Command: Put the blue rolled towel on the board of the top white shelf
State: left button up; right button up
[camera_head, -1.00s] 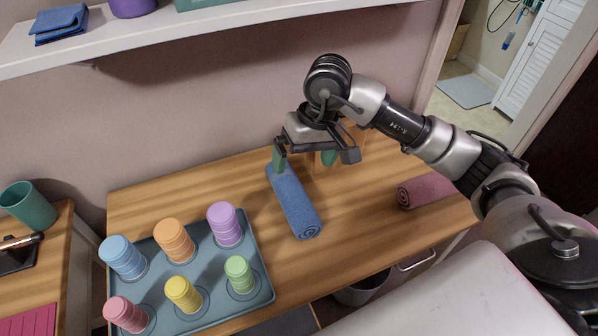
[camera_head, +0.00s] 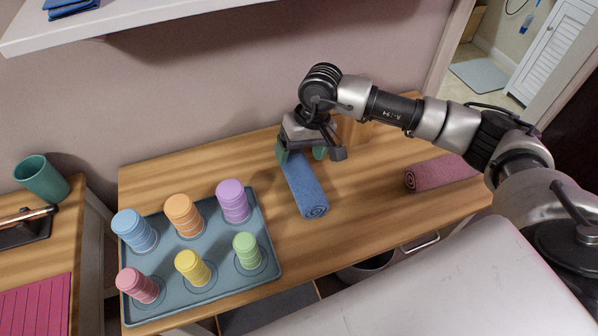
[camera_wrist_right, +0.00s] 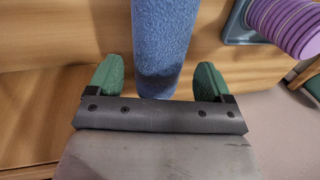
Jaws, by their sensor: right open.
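The blue rolled towel (camera_head: 306,189) lies on the wooden table, its spiral end toward the front. My right gripper (camera_head: 302,153) is over its far end, with green fingertips spread apart. In the right wrist view the blue towel (camera_wrist_right: 162,45) runs between the two open fingertips (camera_wrist_right: 155,82), with a gap on each side. The white shelf (camera_head: 150,22) shows at the top left, on the wall above the table. Only its front part is in view. My left gripper is not in view.
A blue-grey tray (camera_head: 216,272) with several coloured ridged cups stands left of the towel. A pink rolled towel (camera_head: 437,173) lies to the right. A folded blue cloth (camera_head: 70,7) sits on the shelf. A teal cup (camera_head: 42,178) stands at far left.

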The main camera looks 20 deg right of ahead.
aim_at(295, 167)
jog(key=x, duration=0.5)
jog(key=shift+p, duration=0.35)
jog(key=shift+r, duration=0.1)
jog(key=c, duration=0.7)
jog(key=shift+r, duration=0.1)
notch_tip(295, 167, up, 4)
jog(key=shift+w+f+b, duration=0.1)
jog(key=shift+b, duration=0.2)
jog(key=s+d+r+b, duration=0.1)
jog(key=s+d+r, duration=0.6)
jog(key=s, duration=0.2)
jog(key=s+a+r+p, duration=0.2)
jog(key=a+p, duration=0.4)
jog(key=p, duration=0.1)
jog(key=shift+s+a+r+n+p, duration=0.25)
jog(key=shift+s+a+n+p, duration=0.05)
jog(key=shift+a+p, duration=0.05)
